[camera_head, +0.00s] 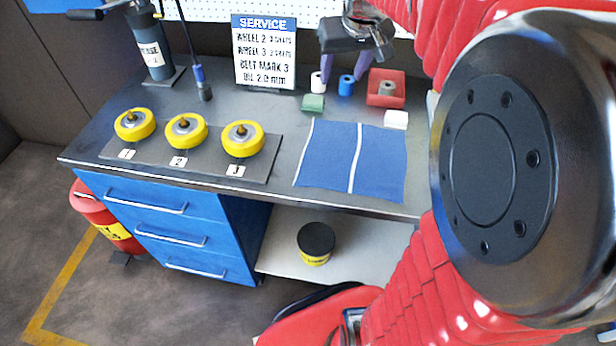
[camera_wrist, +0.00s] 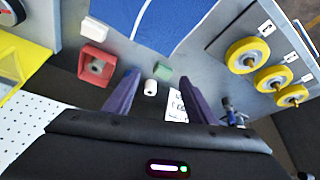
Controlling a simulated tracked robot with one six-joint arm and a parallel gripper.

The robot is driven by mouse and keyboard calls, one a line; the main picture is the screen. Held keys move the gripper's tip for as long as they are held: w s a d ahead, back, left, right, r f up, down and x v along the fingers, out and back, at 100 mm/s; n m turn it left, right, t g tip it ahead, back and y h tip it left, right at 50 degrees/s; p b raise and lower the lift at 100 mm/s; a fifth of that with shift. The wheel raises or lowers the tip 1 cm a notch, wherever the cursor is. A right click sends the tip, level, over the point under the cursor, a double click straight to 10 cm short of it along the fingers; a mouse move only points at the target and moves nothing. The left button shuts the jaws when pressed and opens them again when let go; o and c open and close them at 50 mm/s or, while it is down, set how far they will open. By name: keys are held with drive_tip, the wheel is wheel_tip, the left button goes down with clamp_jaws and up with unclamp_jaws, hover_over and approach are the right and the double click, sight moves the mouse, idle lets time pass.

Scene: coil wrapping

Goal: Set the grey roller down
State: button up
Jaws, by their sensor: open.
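The grey roller (camera_head: 387,88) stands inside the small red tray (camera_head: 372,98) at the back right of the bench. The roller also shows in the tray in the wrist view (camera_wrist: 96,67). My gripper (camera_head: 344,68) has two purple fingers, spread apart and empty. In the head view it hangs left of the red tray, over the area of the blue roller (camera_head: 346,85) and the white roller (camera_head: 316,82). In the wrist view the white roller (camera_wrist: 151,87) shows between the fingers, and the left finger covers part of the area beside it.
A green block (camera_head: 313,102) and a white block (camera_head: 396,119) lie near the rollers. A blue mat (camera_head: 330,158) with a white line lies in front. Several yellow wheels (camera_head: 186,131) sit on a numbered plate at left. A service sign (camera_head: 264,50) stands behind.

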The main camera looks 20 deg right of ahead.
drive_tip(key=s+a+f+n, duration=0.1)
drive_tip(key=s+a+f, duration=0.1)
drive_tip(key=s+a, duration=0.6)
drive_tip(key=s+a+f+n+y, duration=0.1)
drive_tip(key=s+a+f, duration=0.2)
drive_tip(key=s+a, duration=0.6)
drive_tip(key=s, duration=0.3)
drive_tip(key=shift+s+f+t, duration=0.15)
drive_tip(key=shift+t, duration=0.25)
idle(0.4)
